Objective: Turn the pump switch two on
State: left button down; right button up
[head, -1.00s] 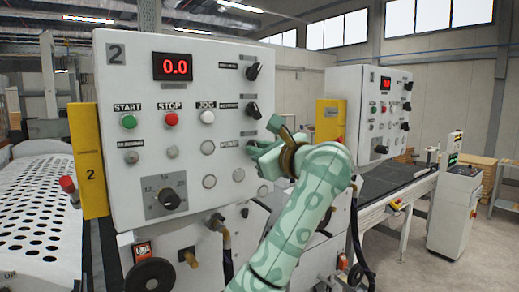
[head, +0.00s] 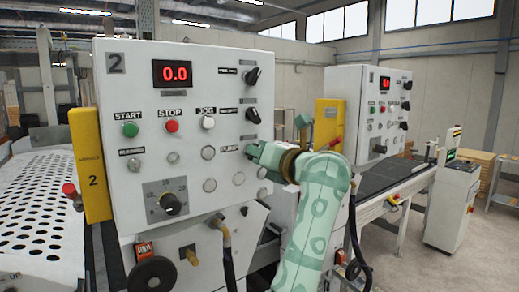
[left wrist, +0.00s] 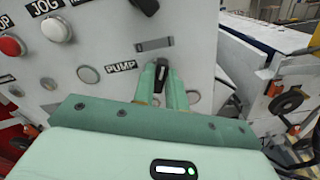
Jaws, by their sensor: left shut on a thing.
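The white control panel (head: 220,100) marked 2 stands in front of me, its red display (head: 173,73) reading 0.0. My left gripper (head: 254,151) is at the panel's right edge, beside the PUMP label (head: 229,148). In the left wrist view the black pump switch (left wrist: 162,71) stands between the two green fingers of my left gripper (left wrist: 162,82), right of the PUMP label (left wrist: 121,65). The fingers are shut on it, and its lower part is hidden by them. The knob looks roughly upright. My right gripper is not in view.
Two other black selector knobs (head: 252,76) sit above on the panel, with START (head: 130,129), STOP (head: 172,126) and JOG (head: 208,122) buttons to the left. A second similar panel (head: 345,95) stands behind to the right, past my left arm.

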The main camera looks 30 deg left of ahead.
pick_arm(q)
jog(key=shift+r+m, duration=0.25)
jog(key=shift+m, duration=0.35)
jog(key=c, duration=1.6)
grip_release()
jog(key=shift+o, duration=0.8)
jog(key=shift+w+f, duration=0.1)
jog(key=shift+f, duration=0.05)
jog(key=shift+d, duration=0.1)
jog(key=b+v, duration=0.4)
jog(key=v, duration=1.2)
jog(key=shift+d, duration=0.2)
jog(key=shift+a, duration=0.1)
